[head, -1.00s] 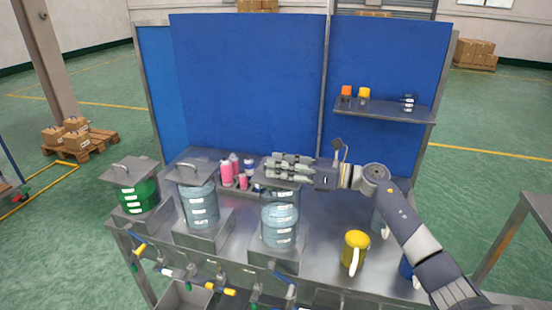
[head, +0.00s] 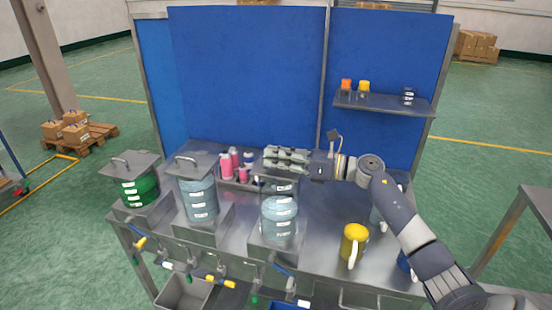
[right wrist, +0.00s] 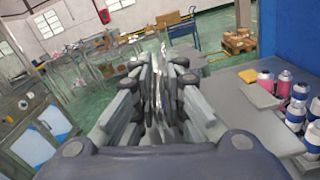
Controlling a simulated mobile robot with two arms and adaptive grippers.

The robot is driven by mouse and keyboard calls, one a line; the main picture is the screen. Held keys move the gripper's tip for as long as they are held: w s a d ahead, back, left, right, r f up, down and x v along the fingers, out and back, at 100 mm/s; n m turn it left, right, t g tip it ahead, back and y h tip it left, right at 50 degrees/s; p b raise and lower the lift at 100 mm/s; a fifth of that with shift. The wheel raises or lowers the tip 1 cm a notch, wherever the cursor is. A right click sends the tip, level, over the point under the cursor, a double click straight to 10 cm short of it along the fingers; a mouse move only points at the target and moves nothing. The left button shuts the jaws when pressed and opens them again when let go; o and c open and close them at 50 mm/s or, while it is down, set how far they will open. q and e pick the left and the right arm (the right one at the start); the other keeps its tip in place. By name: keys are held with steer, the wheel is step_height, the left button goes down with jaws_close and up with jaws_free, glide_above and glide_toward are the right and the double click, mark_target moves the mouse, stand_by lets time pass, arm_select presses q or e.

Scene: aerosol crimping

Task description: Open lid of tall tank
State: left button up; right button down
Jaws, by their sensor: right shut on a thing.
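The clear tank (head: 279,225) with pale blue liquid stands right of the other two tanks on the metal bench, in the head view. My right gripper (head: 284,160) is over its top, reaching in from the right. Its fingers are shut on the lid handle, which they mostly hide. The grey lid (head: 270,184) shows only in part under the fingers; I cannot tell whether it rests on the rim. In the right wrist view the fingers (right wrist: 165,85) are close together with a thin pale strip between them. My left gripper is not in view.
A middle tank (head: 199,202) and a green tank (head: 139,190) stand to the left with flat lids. Pink bottles (head: 227,166) stand behind. A blue back panel (head: 248,75) and shelf (head: 384,102) bound the rear.

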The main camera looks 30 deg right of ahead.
steer(key=shift+w+d+r+m, duration=0.15)
steer(key=shift+r+m, duration=0.2)
steer(key=shift+m, duration=0.1)
steer(key=shift+w+d+r+m, duration=0.1)
steer(key=shift+r+m, duration=0.25)
steer(key=shift+m, duration=0.1)
steer(key=w+d+r+m, duration=0.1)
steer(key=m, duration=0.1)
steer(key=w+d+r+m+p, duration=0.1)
steer(key=r+m, duration=0.1)
steer(key=w+d+r+m, duration=0.1)
steer(key=d+m, duration=0.1)
steer(key=m, duration=0.1)
steer(key=shift+w+r, duration=0.2)
steer(key=shift+w, duration=0.05)
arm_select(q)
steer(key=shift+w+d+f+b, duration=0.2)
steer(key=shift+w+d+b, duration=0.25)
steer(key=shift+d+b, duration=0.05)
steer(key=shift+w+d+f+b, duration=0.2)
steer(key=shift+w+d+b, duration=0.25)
arm_select(e)
steer(key=w+d+f+m, duration=0.1)
steer(key=w+d+m, duration=0.5)
steer(key=m, duration=0.3)
steer(key=shift+w+d, duration=0.2)
steer(key=shift+d, duration=0.6)
